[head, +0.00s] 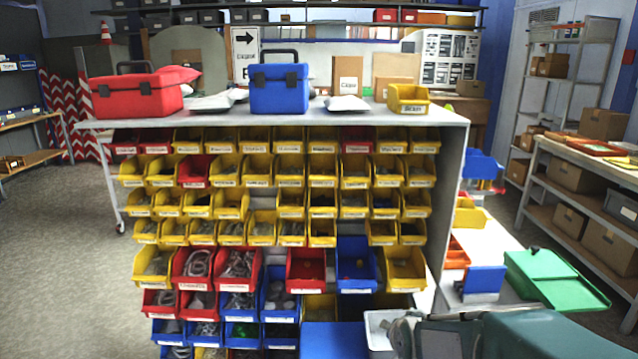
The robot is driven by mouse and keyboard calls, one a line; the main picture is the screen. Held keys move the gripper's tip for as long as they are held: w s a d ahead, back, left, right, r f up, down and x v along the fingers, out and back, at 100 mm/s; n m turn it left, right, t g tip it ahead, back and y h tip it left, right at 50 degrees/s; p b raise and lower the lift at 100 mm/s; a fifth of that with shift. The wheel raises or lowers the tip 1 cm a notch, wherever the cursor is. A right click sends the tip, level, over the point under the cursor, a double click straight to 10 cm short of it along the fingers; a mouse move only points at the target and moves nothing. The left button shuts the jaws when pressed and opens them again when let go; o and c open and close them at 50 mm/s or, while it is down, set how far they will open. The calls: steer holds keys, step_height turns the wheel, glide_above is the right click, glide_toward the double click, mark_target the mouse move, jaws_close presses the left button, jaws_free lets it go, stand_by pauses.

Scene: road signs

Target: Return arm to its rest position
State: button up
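Part of my arm (540,336) shows at the bottom right of the head view, as a grey-green body with a greyer joint at its left end. It lies low, across the bottom edge, in front of the lower right part of the bin rack. My gripper cannot be made out in this view. Nothing is seen held.
A rack of yellow, red and blue bins (290,200) fills the middle. On its top stand a red toolbox (137,95), a blue toolbox (279,90) and a yellow bin (407,99). A green container (550,278) is at right. Floor (60,260) is clear at left.

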steer(key=s+r+n+g, duration=0.1)
steer(key=s+r+n, duration=0.2)
steer(key=s, duration=0.9)
steer(key=s+r+n+g, duration=0.2)
steer(key=s+r, duration=0.4)
steer(key=s, duration=0.6)
steer(key=shift+r+n+g, duration=0.3)
steer(key=shift+r+n, duration=0.1)
steer(key=shift+n, duration=0.4)
